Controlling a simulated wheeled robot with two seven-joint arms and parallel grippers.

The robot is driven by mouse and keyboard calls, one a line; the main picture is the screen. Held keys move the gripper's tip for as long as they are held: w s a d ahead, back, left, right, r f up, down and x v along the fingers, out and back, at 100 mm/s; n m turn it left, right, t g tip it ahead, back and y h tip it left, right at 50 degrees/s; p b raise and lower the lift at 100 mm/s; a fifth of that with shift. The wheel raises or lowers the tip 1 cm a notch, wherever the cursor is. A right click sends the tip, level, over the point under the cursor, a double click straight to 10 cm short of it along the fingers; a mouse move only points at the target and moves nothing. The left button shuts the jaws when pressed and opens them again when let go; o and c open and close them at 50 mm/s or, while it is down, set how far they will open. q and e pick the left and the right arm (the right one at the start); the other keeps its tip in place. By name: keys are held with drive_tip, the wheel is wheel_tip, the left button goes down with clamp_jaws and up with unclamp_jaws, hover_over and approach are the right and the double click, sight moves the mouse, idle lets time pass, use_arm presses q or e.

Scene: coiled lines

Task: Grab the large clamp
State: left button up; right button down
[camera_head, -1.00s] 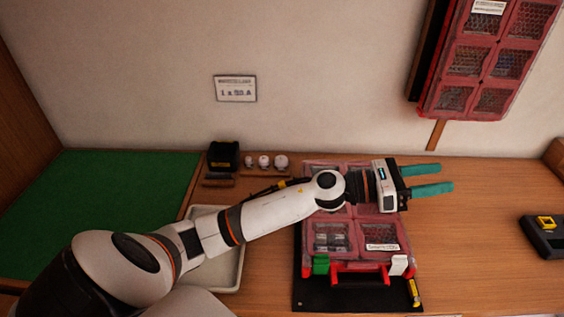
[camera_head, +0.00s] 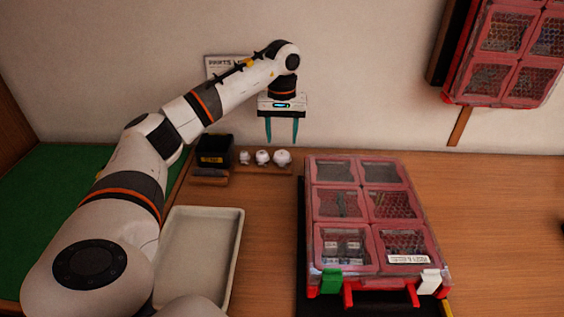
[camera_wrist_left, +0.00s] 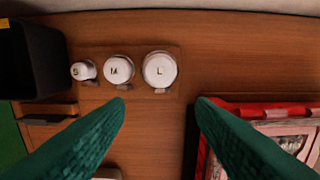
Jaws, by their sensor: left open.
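The large clamp (camera_head: 283,157) is the biggest of three white round-topped pieces in a row at the back of the table. In the left wrist view its top (camera_wrist_left: 159,70) is marked L. To its left are the medium one (camera_wrist_left: 119,69), marked M, and the small one (camera_wrist_left: 84,70), marked S. My left gripper (camera_head: 281,141) points down above the large clamp, open, with two green fingers. In the left wrist view the fingertips (camera_wrist_left: 161,101) are spread on either side of the large clamp's line, with nothing between them. My right gripper is not in view.
A black bin (camera_head: 214,150) stands left of the row. A red-framed case (camera_head: 445,275) with clear lids lies to the right on a black mat. A pale tray (camera_head: 236,225) lies in front, and a green mat (camera_head: 40,215) at left.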

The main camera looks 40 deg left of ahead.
sight(281, 165)
use_arm(q)
wheel_tip(281, 165, down, 8)
drive_tip(key=shift+s+f+p, duration=0.1)
drive_tip(key=shift+f+p, duration=0.1)
drive_tip(key=shift+p, duration=0.45)
drive_tip(key=c, duration=0.7)
